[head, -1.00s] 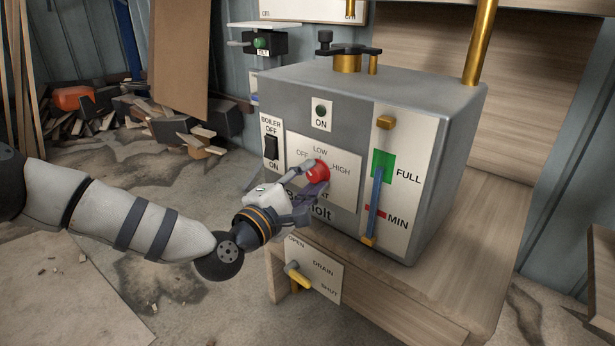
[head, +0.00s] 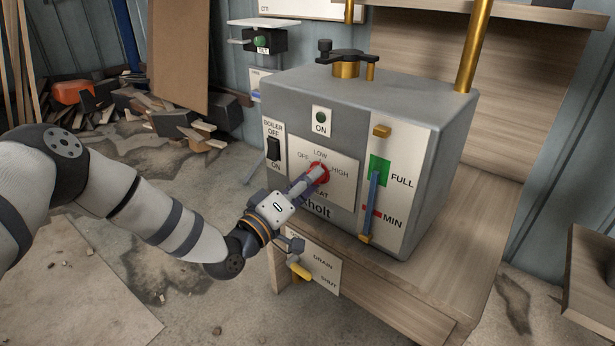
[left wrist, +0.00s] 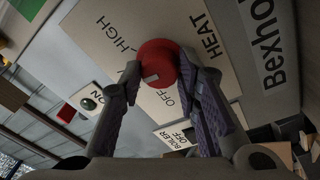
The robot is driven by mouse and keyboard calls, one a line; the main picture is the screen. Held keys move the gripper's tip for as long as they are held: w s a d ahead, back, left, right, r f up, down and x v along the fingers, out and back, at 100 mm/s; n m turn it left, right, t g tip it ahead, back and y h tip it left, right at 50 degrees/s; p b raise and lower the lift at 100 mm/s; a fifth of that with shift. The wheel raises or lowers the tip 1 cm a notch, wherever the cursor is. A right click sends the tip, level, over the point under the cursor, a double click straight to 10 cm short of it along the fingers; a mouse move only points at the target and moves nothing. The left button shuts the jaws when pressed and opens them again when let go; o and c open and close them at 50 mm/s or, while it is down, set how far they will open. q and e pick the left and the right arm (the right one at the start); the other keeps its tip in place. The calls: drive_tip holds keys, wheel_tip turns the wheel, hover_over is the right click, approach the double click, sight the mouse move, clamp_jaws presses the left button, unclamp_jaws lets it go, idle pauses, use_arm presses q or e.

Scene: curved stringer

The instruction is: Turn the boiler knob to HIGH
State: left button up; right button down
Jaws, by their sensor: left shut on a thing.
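The red boiler knob (head: 322,166) sits on the white heat plate (head: 345,190) on the grey boiler's front, with OFF at left, LOW above and HIGH at right. In the left wrist view, the round knob (left wrist: 157,58) shows a small pale mark on its lower left, between the HIGH and OFF labels, roughly on the LOW side. My left gripper (head: 316,178) is shut on the knob. In the left wrist view, its two fingers (left wrist: 160,76) touch either side of it. The LOW label is mostly hidden there by a finger. My right gripper is not in view.
The boiler's power switch (head: 273,149) is left of the plate, and the level gauge (head: 374,200) is right of it. A yellow drain lever (head: 300,272) is below my left wrist. A wooden bench (head: 440,270) supports the boiler. Scrap wood lies at the back left.

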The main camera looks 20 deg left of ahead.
use_arm(q)
drive_tip(key=m+p, duration=0.1)
drive_tip(key=m, duration=0.2)
drive_tip(key=m+h+p, duration=0.1)
drive_tip(key=m, duration=0.3)
drive_tip(key=m+h+p, duration=0.1)
drive_tip(key=m+p, duration=0.1)
drive_tip(key=m, duration=0.2)
drive_tip(key=shift+w+a+r+g, duration=0.1)
drive_tip(key=shift+a+r+g, duration=0.05)
drive_tip(key=shift+r+g, duration=0.2)
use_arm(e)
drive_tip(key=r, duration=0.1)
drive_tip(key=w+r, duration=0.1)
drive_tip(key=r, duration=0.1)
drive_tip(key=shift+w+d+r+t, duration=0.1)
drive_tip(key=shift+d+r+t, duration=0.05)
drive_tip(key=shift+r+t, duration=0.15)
use_arm(q)
drive_tip(key=shift+f+m, duration=0.1)
drive_tip(key=shift+m, duration=0.4)
drive_tip(key=o, duration=1.2)
drive_tip(key=shift+c, duration=0.2)
drive_tip(key=shift+f, duration=0.1)
